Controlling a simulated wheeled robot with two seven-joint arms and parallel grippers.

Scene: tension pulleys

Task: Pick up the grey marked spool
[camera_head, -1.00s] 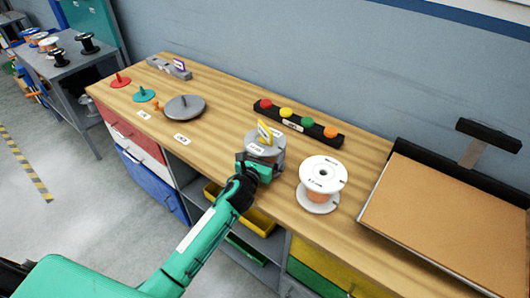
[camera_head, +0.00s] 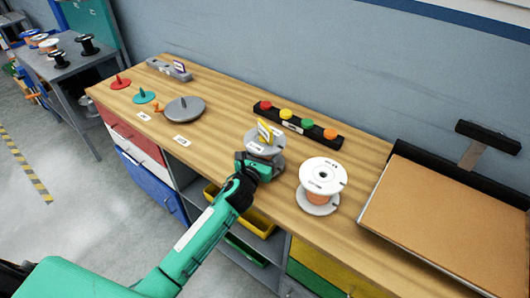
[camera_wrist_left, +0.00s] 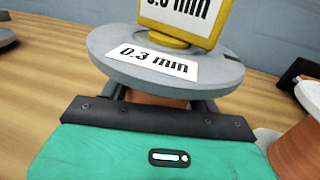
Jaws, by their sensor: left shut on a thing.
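The grey marked spool (camera_head: 258,137) stands upright near the front edge of the workbench, with a yellow-framed tag on top. In the left wrist view the grey flange (camera_wrist_left: 215,72) carries a white label reading "0.3 mm", and copper-coloured winding shows below it. My left gripper (camera_head: 257,168) reaches in from the front and is shut on the spool below its top flange. The fingers go under the flange and their tips are hidden. I cannot tell whether the spool is clear of the bench. My right gripper is not in view.
A white spool (camera_head: 322,172) with copper winding stands close on the right. A black strip with coloured knobs (camera_head: 298,124) lies behind. A grey disc with a peg (camera_head: 184,109) is to the left. A brown-topped board (camera_head: 450,220) fills the right end.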

